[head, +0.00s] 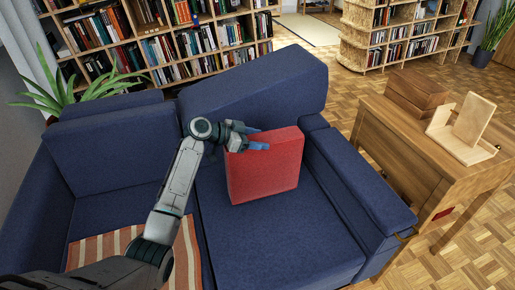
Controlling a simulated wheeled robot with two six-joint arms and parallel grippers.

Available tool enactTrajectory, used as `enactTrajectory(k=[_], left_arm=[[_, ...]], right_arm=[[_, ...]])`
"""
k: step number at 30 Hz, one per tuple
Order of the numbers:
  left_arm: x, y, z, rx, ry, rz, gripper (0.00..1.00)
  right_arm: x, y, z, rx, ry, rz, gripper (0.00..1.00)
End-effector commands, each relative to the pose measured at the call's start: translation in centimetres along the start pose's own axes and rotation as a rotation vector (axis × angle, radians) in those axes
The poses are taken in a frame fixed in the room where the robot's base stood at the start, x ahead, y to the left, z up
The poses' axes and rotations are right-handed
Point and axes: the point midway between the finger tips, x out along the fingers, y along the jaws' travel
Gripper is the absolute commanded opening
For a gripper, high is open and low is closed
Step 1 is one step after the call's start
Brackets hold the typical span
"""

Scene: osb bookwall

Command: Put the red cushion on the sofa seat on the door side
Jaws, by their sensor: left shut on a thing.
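The red cushion (266,172) is upright over the right-hand seat of the blue sofa (290,235), near the backrest and the right armrest. My left gripper (257,141) is at the cushion's top left edge and is shut on it. The cushion's lower edge appears at the seat surface, but I cannot tell whether it bears on the seat. My right gripper is not in the picture.
A striped blanket (185,262) lies on the left seat. A wooden side table (415,150) with boxes stands right of the sofa. Bookshelves (150,45) and a plant (85,95) are behind it. Parquet floor is free at the right.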

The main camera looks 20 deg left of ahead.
Motion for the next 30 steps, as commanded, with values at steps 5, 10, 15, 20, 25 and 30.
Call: enactTrajectory(k=[5,10,15,20,25,30], left_arm=[[1.0,0.0,2.3,-0.001,0.000,0.000,0.08],[1.0,0.0,2.4,0.000,0.000,-0.001,0.08],[1.0,0.0,2.5,-0.001,-0.001,0.000,0.79],[1.0,0.0,2.5,-0.001,-0.001,-0.001,0.79],[0.6,0.0,2.5,0.000,-0.001,-0.002,0.79],[-2.0,-0.1,2.5,0.002,-0.003,-0.004,0.79]], right_arm=[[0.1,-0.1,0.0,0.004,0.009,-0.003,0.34],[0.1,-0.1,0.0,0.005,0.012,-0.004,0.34],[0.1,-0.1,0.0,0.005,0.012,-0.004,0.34],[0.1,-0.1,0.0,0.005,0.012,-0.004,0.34],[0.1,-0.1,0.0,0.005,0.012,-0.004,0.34],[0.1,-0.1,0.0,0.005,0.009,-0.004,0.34]])
